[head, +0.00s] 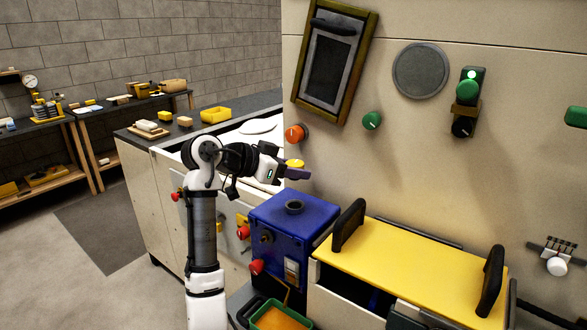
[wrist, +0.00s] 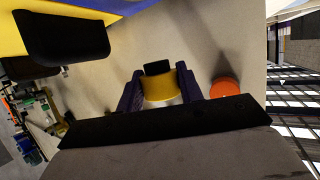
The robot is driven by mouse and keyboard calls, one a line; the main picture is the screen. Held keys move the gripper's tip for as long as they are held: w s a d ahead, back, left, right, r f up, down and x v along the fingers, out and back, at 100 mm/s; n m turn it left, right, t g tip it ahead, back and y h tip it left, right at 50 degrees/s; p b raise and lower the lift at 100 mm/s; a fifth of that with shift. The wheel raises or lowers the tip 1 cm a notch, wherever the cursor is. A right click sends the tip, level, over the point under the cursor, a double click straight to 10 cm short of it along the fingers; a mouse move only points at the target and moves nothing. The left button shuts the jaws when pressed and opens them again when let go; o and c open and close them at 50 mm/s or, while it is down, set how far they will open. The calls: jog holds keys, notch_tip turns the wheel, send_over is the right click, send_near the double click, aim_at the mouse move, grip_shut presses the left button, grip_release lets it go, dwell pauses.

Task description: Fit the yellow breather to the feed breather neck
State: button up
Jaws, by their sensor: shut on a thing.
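My gripper (head: 298,172) is shut on the yellow breather (head: 295,163), a short round yellow piece seen at the fingertips. In the wrist view the breather (wrist: 158,88) sits between the two dark purple fingers, with a black part at its far end. A blue box (head: 270,227) stands below my gripper. On its top is a short dark round neck (head: 294,206) with an open top, likely the feed breather neck. My gripper holds the breather in the air above this neck, apart from it. The neck is not recognisable in the wrist view.
An orange knob (head: 295,133) is on the wall behind my gripper. A yellow cover (head: 410,255) with two black upright handles (head: 348,225) lies to the right. A green bin (head: 275,318) stands below.

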aim_at(293, 200)
jog(key=shift+f+b, duration=1.75)
jog(key=shift+f, duration=1.05)
jog(key=shift+f, duration=0.2)
jog(key=shift+f+b, duration=0.55)
jog(key=shift+f, duration=0.5)
jog(key=shift+r, duration=0.1)
jog(key=o, duration=1.1)
jog(key=b+v, duration=0.2)
jog(key=v, duration=1.1)
jog(key=shift+s+a+r+b, duration=0.15)
jog(key=shift+s+a+b, duration=0.05)
jog(key=shift+a+b, duration=0.15)
